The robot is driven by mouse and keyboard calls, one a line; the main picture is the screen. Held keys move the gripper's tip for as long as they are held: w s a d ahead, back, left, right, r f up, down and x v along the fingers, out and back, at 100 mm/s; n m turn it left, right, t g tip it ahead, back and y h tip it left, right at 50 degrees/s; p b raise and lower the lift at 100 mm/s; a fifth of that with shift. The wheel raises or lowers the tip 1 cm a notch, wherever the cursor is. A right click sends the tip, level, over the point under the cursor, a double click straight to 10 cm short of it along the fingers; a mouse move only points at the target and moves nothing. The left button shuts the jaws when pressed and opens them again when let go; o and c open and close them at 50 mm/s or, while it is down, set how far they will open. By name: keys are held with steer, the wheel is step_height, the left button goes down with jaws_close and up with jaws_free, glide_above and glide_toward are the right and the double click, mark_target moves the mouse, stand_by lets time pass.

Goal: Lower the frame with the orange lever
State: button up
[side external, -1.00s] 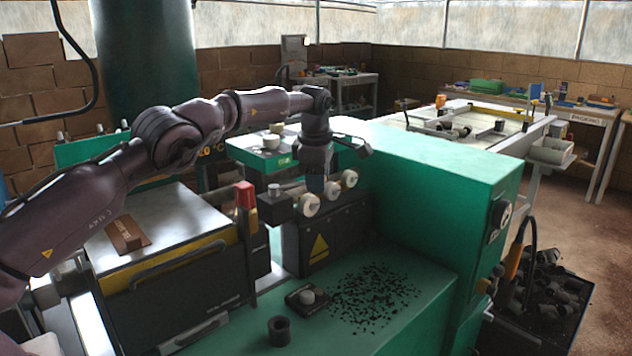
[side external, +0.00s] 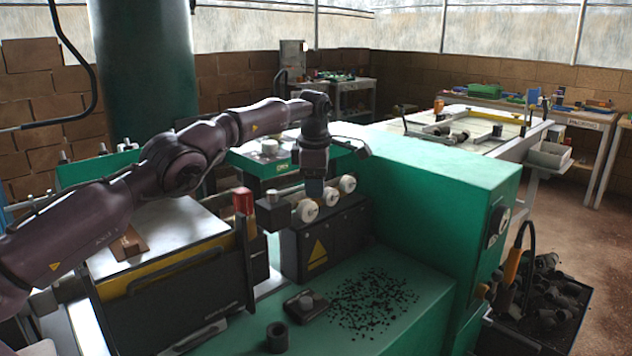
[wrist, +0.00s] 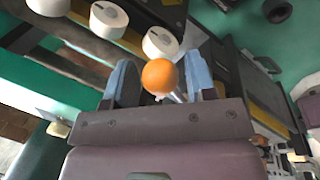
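In the wrist view an orange ball (wrist: 159,76) on a thin pale stem sits between the two blue fingers of my gripper (wrist: 160,82). A narrow gap shows at the right finger; at the left finger I cannot tell whether it touches. The ball looks like the lever's knob, but the rest of the lever is hidden. In the side view my gripper (side external: 315,190) points down beside white rollers (side external: 328,195) on a black block with a yellow warning triangle. The orange ball is not visible there. I cannot make out the frame surely.
The green machine housing (side external: 440,180) stands right of my gripper. A red-topped handle (side external: 242,201) rises to the left. A dark cylinder (side external: 277,336) and black crumbs (side external: 372,302) lie on the green surface in front. A dark crate (side external: 535,320) of grey plugs stands at right.

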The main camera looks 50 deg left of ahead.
steer(key=shift+o, duration=0.3)
steer(key=shift+d, duration=0.1)
steer(key=shift+s+d+m, duration=0.4)
steer(key=shift+m, duration=0.3)
steer(key=s+d+r+m+h, duration=0.1)
steer(key=s+d+m+h, duration=0.15)
steer(key=s+m, duration=0.55)
step_height(320, 180, up, 12)
steer(key=s+m, duration=0.1)
steer(key=s+d+f+m, duration=0.1)
steer(key=s+d+m, duration=0.1)
steer(key=s+m, duration=0.4)
steer(key=s+d+f+m+t+y, duration=0.1)
steer(key=s+m, duration=0.6)
steer(key=s, duration=0.6)
steer(key=shift+s+d+f, duration=0.2)
steer(key=shift+d+f, duration=0.2)
